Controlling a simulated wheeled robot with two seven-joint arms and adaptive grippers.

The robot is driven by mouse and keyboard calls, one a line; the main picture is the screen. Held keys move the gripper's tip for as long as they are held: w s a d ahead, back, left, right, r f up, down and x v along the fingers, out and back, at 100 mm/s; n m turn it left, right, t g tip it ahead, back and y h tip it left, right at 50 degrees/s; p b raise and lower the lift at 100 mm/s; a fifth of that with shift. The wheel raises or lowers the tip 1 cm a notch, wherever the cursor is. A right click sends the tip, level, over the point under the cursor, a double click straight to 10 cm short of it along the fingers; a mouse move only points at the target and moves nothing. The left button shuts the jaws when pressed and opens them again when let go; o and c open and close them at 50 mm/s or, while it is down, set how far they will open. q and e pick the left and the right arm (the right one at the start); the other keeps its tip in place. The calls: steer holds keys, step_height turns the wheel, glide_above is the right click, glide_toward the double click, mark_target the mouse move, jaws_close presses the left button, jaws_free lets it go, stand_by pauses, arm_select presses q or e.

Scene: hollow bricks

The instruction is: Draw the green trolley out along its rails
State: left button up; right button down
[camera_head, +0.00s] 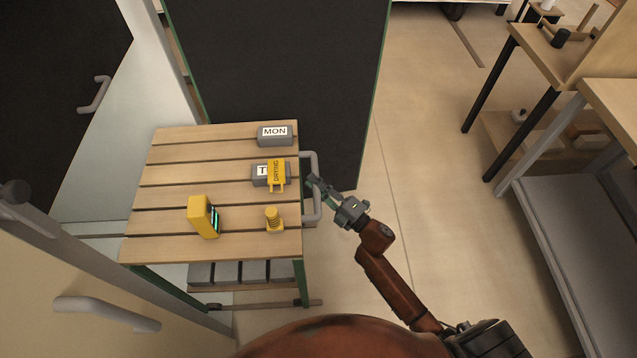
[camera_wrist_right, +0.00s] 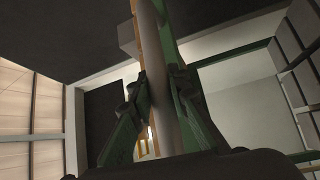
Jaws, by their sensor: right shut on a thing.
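The green trolley has a slatted wooden top (camera_head: 170,222) and green legs, and stands at the left in the head view. A grey bar handle (camera_head: 312,160) is fixed to its right side. My right gripper (camera_head: 318,187) is at this handle, with its fingers around the bar. In the right wrist view the grey bar (camera_wrist_right: 167,105) runs between the two green fingers (camera_wrist_right: 164,95), which are shut on it. The lower rails (camera_head: 215,307) show partly beneath the trolley. My left gripper is not in view.
On the top are grey blocks, one marked MON (camera_head: 275,136), a yellow DRYING tag (camera_head: 276,175), a yellow device (camera_head: 204,216) and a yellow knobbed piece (camera_head: 274,219). A dark panel (camera_head: 280,80) stands behind. Shelving (camera_head: 590,230) is at the right. Open floor (camera_head: 430,190) lies between.

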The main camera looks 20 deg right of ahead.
steer(key=shift+s+f, duration=0.25)
steer(key=shift+f, duration=0.1)
steer(key=shift+d, duration=0.1)
steer(key=c, duration=2.2)
jaws_free()
steer(key=shift+c, duration=0.2)
steer(key=o, duration=0.4)
steer(key=shift+r, duration=0.15)
steer(key=shift+w+d, duration=0.1)
steer(key=shift+r, duration=0.1)
steer(key=v, duration=1.2)
